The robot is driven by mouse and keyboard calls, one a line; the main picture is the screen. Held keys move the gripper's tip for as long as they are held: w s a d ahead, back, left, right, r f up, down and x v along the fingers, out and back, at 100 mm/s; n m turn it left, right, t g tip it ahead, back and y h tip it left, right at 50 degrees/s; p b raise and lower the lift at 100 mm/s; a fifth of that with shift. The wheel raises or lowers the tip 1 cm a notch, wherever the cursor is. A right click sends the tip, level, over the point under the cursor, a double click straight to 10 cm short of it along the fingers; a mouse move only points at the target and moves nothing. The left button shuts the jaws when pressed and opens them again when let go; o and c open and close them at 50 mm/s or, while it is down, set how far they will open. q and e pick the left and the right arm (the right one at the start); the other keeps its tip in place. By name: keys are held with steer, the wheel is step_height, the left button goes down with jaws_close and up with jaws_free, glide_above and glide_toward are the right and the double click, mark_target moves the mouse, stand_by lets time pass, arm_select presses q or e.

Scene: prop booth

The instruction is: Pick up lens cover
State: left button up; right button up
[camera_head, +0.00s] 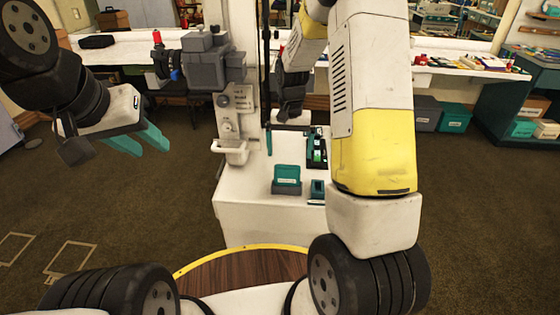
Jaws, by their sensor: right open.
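I cannot pick out the lens cover for certain. On the white stand (245,212) are a teal open box (287,175), a small dark-and-teal box (317,190) and a black tray (316,163) with green and white items. My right gripper (289,148) hangs over the stand, behind the teal box in the picture. It is open, with nothing seen in it, and my arm hides part of the area. My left gripper (140,148) is raised at the left, away from the stand. Its teal fingers are apart and empty.
A grey device (205,62) on a pale column (238,110) rises at the stand's back left. A round wooden top with a yellow rim (240,248) is in front of the stand. White counters (120,55) line the back. Grey and teal bins (455,117) stand at right.

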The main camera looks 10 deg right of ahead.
mark_target(287, 167)
steer(key=f, duration=0.8)
steer(key=shift+w+a, duration=0.2)
steer(key=shift+c, duration=0.2)
steer(key=c, duration=1.3)
